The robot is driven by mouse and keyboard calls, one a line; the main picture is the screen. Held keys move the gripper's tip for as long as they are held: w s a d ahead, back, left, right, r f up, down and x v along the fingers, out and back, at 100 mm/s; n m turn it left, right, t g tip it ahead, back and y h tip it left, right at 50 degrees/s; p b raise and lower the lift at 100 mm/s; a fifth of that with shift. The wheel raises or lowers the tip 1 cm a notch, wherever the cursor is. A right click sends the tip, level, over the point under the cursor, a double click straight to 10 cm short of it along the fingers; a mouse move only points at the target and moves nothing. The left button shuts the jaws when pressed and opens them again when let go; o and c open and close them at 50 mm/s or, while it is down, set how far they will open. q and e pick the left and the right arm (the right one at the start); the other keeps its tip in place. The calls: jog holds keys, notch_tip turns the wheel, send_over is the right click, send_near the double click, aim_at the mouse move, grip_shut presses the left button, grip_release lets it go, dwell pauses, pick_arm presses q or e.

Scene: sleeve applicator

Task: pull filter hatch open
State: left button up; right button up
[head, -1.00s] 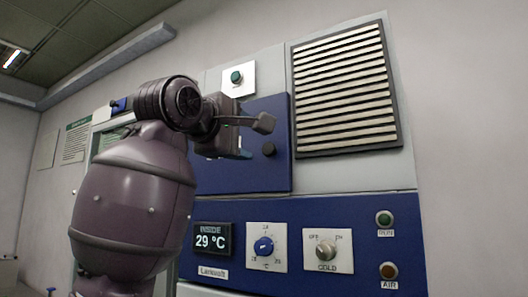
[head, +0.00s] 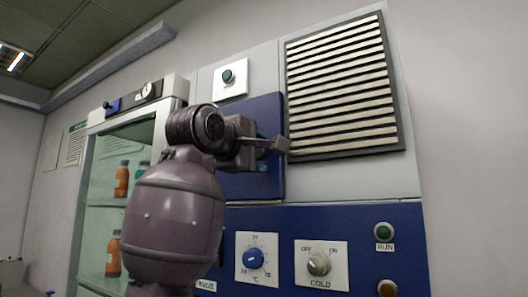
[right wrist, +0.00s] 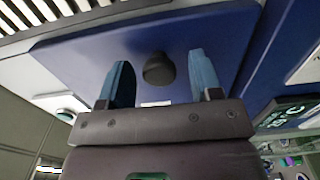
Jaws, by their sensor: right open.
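The filter hatch is a dark blue panel (head: 262,105) left of the slatted grille in the head view. Its left part is hidden behind my right arm. My right gripper (head: 268,148) is in front of the hatch, and the black knob is hidden there. In the right wrist view the hatch (right wrist: 225,40) fills the upper middle, with the round black knob (right wrist: 158,69) on it. The knob shows between my two open, blue-tipped fingers, with space on both sides. No open gap shows at the hatch edge. My left gripper is out of view.
A slatted grille (head: 343,88) sits right of the hatch. Below is a blue control panel with a temperature dial (head: 253,258), a cold knob (head: 319,263) and a green run button (head: 384,232). A glass-door cabinet (head: 103,150) with orange bottles stands left, partly behind my arm.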

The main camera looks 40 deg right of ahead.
dwell(0.3)
grip_shut()
jog(key=shift+a, duration=0.1)
